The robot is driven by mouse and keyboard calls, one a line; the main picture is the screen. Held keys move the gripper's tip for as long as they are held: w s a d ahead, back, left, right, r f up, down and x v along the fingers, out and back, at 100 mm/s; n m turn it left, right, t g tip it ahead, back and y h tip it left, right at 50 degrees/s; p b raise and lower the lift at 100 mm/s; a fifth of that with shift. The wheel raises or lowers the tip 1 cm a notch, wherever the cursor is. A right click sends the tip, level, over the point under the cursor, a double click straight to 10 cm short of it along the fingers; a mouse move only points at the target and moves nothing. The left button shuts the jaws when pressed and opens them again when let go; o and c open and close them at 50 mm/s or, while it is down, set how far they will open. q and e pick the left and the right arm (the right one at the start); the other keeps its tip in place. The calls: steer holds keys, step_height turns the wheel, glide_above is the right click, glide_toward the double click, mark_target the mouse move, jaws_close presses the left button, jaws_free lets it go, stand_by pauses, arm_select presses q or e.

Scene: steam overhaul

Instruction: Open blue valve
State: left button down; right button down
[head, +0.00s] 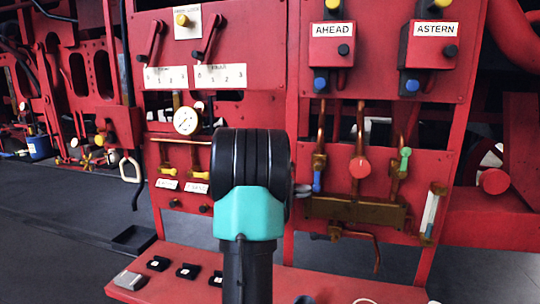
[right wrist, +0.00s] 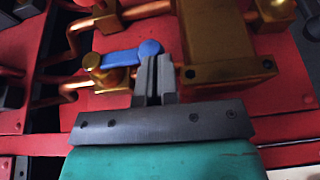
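The blue valve's handle (head: 317,181) hangs down from a brass fitting on the red panel, left of the red and green valve handles. In the right wrist view, the blue lever (right wrist: 122,56) runs from a brass valve body (right wrist: 110,78) to a rounded blue end. My right gripper (head: 303,190) is just left of the handle in the head view. In the wrist view, its fingers (right wrist: 156,62) are together, with their tips at the lever's rounded end. I see nothing clearly between them, and cannot tell whether they touch the lever. My left gripper is out of view.
A red valve handle (head: 360,167) and a green one (head: 405,159) stand to the right, above a brass block (head: 357,212). A pressure gauge (head: 187,120) and two yellow handles are on the left. A red ledge (head: 180,262) with small black items runs below.

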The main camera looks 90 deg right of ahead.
steer(key=shift+f, duration=0.1)
steer(key=w+a+f, duration=0.1)
steer(key=w+a, duration=0.1)
steer(key=w, duration=1.1)
steer(key=shift+w, duration=0.4)
steer(key=shift+f, duration=0.15)
